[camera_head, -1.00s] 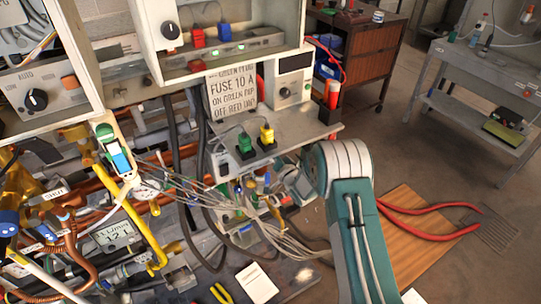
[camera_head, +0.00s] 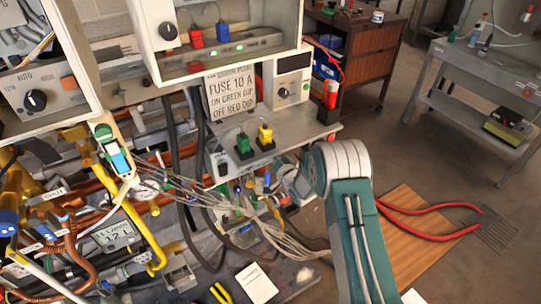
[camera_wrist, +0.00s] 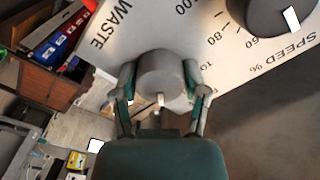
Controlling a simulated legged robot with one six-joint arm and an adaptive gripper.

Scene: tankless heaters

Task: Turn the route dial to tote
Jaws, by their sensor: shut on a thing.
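In the wrist view, a grey round dial (camera_wrist: 160,76) sits on a white panel (camera_wrist: 150,25) between the fingers of my gripper (camera_wrist: 162,92). The fingers press on its left and right sides. A white pointer mark on the dial faces the bottom of the picture. The word WASTE (camera_wrist: 110,22) is printed up and left of the dial. A partly hidden label beginning "TO" (camera_wrist: 206,67) is at its right. I take this as the route dial.
A larger dark dial (camera_wrist: 262,12) over the SPEED % print (camera_wrist: 284,54) is close by at the upper right. In the head view, cables (camera_head: 260,220) and pipes crowd the left and middle. A workbench (camera_head: 478,85) stands at the right, with open floor before it.

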